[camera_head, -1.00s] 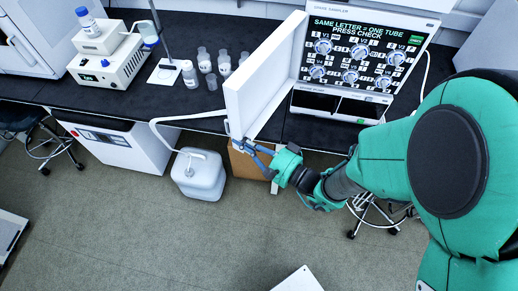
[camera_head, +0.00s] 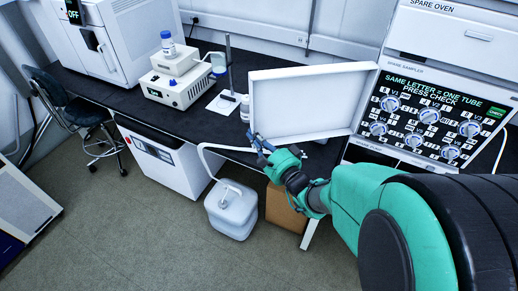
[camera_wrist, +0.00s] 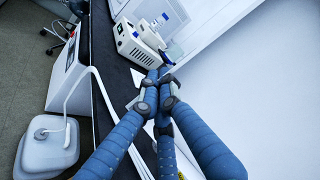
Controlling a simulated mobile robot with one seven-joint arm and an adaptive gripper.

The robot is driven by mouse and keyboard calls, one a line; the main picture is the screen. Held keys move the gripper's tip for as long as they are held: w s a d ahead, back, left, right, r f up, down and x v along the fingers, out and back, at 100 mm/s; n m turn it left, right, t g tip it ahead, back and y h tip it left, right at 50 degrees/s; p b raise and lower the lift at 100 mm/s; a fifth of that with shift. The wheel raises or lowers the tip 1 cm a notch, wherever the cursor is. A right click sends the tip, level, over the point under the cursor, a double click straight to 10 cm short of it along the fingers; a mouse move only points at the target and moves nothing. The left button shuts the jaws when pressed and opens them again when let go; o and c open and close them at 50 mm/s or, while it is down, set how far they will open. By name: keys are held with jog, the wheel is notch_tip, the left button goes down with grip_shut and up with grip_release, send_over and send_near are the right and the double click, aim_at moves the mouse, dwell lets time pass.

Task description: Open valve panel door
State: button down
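The valve panel door (camera_head: 312,100) is a white, shallow tray-like panel. It stands swung wide open to the left of the sampler's valve panel (camera_head: 428,118), with its inner side towards the head camera. The exposed panel carries two rows of blue-and-white knobs under a lettered screen. My gripper (camera_head: 258,142) is at the door's lower left corner, by its free edge. In the wrist view, the blue fingers (camera_wrist: 160,74) converge with their tips together beside the white door face (camera_wrist: 260,90). Whether they touch or hold the door's edge is unclear.
A white jug (camera_head: 232,210) with a hose stands on the floor below my gripper, beside a brown box (camera_head: 285,208). On the black bench (camera_head: 125,95) are a white instrument (camera_head: 180,82), a stand (camera_head: 229,70) and a small bottle (camera_head: 245,108). Open floor lies in front.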

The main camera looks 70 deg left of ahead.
jog(key=shift+w+a+m+t, duration=0.25)
jog(key=shift+a+t, duration=0.25)
jog(key=shift+a, duration=0.4)
jog(key=shift+d, duration=0.1)
jog(key=s+d+p, duration=0.1)
jog(key=s+d, duration=0.8)
jog(key=shift+d+p, duration=0.3)
jog(key=shift+p, duration=0.1)
jog(key=shift+w, duration=0.1)
dwell(0.4)
